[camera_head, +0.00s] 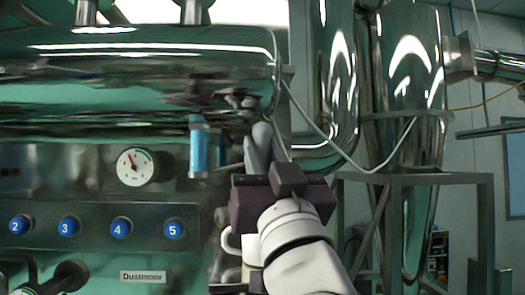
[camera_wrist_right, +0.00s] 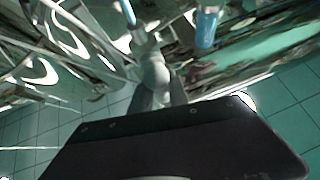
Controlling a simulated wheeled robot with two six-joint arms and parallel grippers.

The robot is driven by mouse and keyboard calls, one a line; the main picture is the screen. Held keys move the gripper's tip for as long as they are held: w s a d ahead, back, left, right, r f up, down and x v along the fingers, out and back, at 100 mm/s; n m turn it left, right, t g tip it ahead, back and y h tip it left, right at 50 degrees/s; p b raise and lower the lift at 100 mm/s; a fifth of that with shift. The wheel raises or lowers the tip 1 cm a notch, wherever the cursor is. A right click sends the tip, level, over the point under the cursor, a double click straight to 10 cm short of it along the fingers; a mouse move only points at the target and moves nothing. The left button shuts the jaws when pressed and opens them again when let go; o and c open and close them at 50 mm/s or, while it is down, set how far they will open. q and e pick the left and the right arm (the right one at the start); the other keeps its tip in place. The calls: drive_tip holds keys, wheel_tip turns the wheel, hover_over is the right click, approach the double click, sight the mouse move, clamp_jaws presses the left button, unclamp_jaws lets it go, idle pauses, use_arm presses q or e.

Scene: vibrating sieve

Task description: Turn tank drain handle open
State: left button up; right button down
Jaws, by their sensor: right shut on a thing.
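My right gripper (camera_head: 262,130) reaches up from the lower right to just under the right end of the shiny steel tank (camera_head: 150,65). Its pale fingers are closed, next to a small valve fitting (camera_head: 240,98) under the tank. In the right wrist view the fingertips (camera_wrist_right: 140,36) meet at a thin blue-tipped handle (camera_wrist_right: 128,12), mostly hidden by them. A second blue handle (camera_head: 199,150) hangs straight down left of the gripper, apart from it; it also shows in the right wrist view (camera_wrist_right: 207,25). My left gripper is not in view.
A steel panel below the tank carries a round gauge (camera_head: 138,166) and several blue numbered buttons (camera_head: 120,227). Steel cyclone vessels (camera_head: 410,70) stand on a metal frame (camera_head: 430,180) at the right. A pale cable (camera_head: 340,150) hangs behind the gripper.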

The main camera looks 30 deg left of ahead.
sight(264, 161)
drive_tip(key=c, duration=1.3)
unclamp_jaws()
drive_tip(key=shift+r, duration=0.1)
drive_tip(key=b+v, duration=0.3)
drive_tip(key=v, duration=0.1)
drive_tip(key=shift+s+f+b, duration=0.1)
drive_tip(key=shift+f+b, duration=0.3)
drive_tip(key=shift+f, duration=0.1)
drive_tip(key=v, duration=0.1)
drive_tip(key=b+v, duration=0.1)
drive_tip(key=v, duration=0.1)
drive_tip(key=b+v, duration=0.1)
drive_tip(key=shift+s+d+r, duration=0.15)
drive_tip(key=shift+s+d, duration=0.05)
drive_tip(key=shift+d, duration=0.2)
drive_tip(key=shift+a, duration=0.1)
